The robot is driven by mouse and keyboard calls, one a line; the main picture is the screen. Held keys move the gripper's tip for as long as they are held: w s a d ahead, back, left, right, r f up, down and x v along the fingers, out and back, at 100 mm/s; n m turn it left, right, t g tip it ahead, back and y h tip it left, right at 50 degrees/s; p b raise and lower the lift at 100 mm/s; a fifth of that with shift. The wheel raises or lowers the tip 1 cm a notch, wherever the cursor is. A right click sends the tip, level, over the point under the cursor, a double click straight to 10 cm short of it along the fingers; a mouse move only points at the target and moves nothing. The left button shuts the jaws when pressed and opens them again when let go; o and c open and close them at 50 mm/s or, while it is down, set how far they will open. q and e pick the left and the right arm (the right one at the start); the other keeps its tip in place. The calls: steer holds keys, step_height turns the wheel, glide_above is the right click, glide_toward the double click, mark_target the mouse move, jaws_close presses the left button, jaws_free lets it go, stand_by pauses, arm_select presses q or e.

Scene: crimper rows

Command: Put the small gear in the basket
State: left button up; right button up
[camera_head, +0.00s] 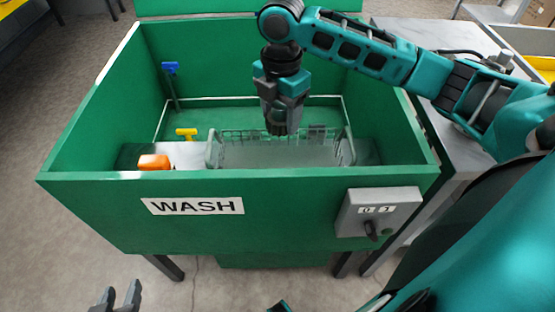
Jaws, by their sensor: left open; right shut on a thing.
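The grey wire basket (347,152) sits inside the green wash bin, near its front wall. My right gripper (280,130) reaches down from above and points at the basket's middle, with its fingertips around the height of the basket's far rim in the picture. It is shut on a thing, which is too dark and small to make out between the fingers. I cannot tell the small gear apart anywhere in view. My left gripper (118,297) is open and empty at the bottom left, in front of the bin and far from the basket.
The green bin (110,205) has high walls and a "WASH" label. A grey switch box (378,212) is on its front right. Inside, left of the basket, are an orange block (154,161), a yellow handle (186,134) and a blue handle (170,68). A grey table (440,135) stands at the right.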

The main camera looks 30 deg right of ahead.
mark_target(281, 127)
step_height(281, 127, down, 16)
steer(key=b, duration=0.4)
steer(key=shift+r+b, duration=0.1)
steer(key=shift+b, duration=0.2)
arm_select(q)
step_height(281, 127, down, 5)
arm_select(e)
steer(key=o, duration=1.2)
steer(key=shift+o, duration=0.4)
arm_select(q)
step_height(281, 127, up, 4)
steer(key=p, duration=0.4)
steer(key=shift+s, duration=0.1)
arm_select(e)
step_height(281, 127, up, 12)
steer(key=shift+f, duration=0.1)
